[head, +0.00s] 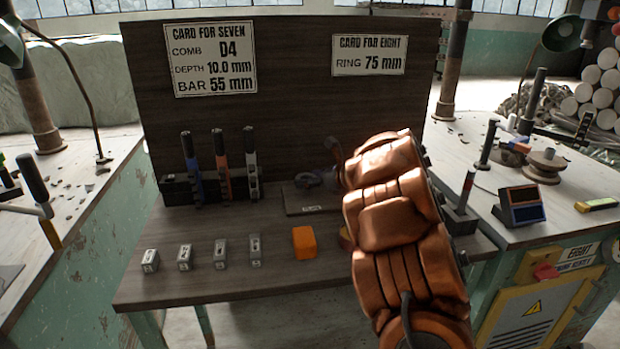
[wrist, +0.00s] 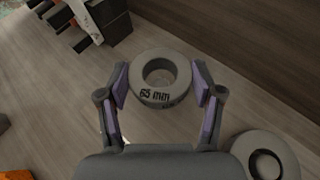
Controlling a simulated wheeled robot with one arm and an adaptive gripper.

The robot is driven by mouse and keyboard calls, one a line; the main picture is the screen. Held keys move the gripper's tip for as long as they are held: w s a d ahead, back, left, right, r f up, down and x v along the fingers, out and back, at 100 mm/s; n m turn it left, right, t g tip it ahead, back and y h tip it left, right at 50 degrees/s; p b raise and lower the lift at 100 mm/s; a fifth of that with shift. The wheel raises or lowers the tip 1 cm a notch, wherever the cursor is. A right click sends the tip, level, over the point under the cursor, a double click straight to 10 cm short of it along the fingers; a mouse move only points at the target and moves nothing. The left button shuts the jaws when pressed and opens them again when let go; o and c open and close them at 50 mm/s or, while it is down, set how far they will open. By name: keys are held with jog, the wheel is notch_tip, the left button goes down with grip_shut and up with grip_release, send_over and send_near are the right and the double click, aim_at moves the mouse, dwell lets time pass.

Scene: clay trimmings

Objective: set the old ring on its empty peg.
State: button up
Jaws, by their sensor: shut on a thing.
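My gripper (wrist: 163,84) is shut on a grey ring (wrist: 178,94) marked "65 mm", held between its purple-padded fingers in the wrist view. A second grey ring (wrist: 284,146) with a dark hole lies at the lower right of the wrist view, apart from the gripper. In the head view my copper arm hides most of my gripper and the ring. I cannot tell which is the empty peg.
A card (head: 368,55) on the back panel reads "RING 75 mm"; another card (head: 210,60) reads comb D4, bar 55 mm. A tool rack (head: 177,190), several small grey blocks and an orange block (head: 304,243) are on the bench.

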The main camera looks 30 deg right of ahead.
jog(key=shift+f+b, duration=0.55)
jog(key=shift+f, duration=0.7)
jog(key=o, duration=1.6)
notch_tip(320, 180, up, 10)
jog(key=shift+f, duration=0.1)
